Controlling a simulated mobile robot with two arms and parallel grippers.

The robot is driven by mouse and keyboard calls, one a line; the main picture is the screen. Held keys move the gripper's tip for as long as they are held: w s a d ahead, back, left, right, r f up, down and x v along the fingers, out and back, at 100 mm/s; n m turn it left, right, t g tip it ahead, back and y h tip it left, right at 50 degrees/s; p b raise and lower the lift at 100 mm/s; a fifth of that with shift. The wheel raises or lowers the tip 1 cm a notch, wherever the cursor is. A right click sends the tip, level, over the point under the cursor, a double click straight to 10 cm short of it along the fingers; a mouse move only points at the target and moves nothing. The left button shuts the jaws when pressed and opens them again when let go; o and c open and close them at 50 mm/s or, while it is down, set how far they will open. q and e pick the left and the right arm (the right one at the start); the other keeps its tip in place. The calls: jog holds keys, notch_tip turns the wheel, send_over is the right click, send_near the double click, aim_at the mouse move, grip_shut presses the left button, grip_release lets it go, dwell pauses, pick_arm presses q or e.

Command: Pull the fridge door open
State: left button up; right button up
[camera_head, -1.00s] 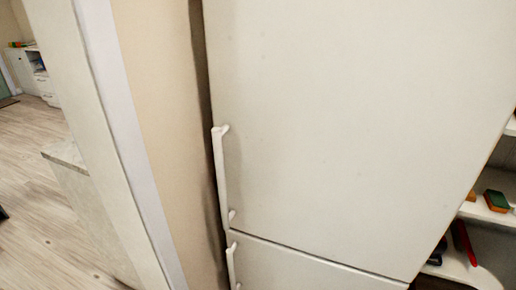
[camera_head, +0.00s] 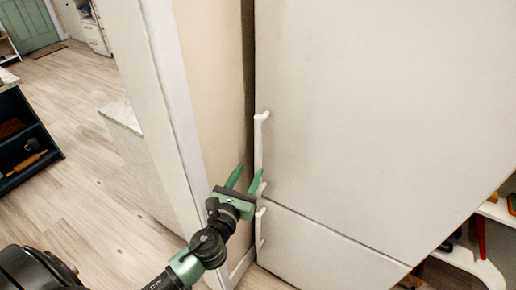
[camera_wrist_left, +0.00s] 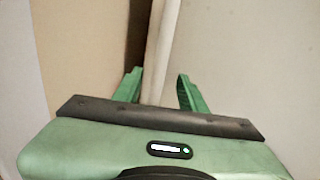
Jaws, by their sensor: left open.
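The white fridge stands with its upper door (camera_head: 385,90) shut above a lower door (camera_head: 320,245), also shut. A white vertical handle (camera_head: 260,135) runs along the upper door's left edge. My left gripper (camera_head: 247,175), with green fingers, is open at the lower part of this handle. In the left wrist view, the handle (camera_wrist_left: 158,50) runs down between the two spread fingers of the gripper (camera_wrist_left: 158,88). The fingers are not closed on it; whether either touches it I cannot tell. My right gripper is out of view.
A beige wall panel (camera_head: 215,80) stands close along the fridge's left side. The lower door has its own handle (camera_head: 260,228) just below. Open shelves (camera_head: 470,260) are at the right. Wooden floor (camera_head: 85,170) is clear at the left.

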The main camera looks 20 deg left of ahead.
aim_at(257, 157)
pick_arm(q)
jog(key=w, duration=0.4)
jog(key=w+p, duration=0.1)
jog(key=w, duration=0.2)
jog(key=shift+w+a+r, duration=0.15)
jog(key=shift+w+a, duration=0.05)
jog(key=shift+w, duration=0.2)
jog(key=shift+c, duration=0.2)
grip_shut()
dwell(0.9)
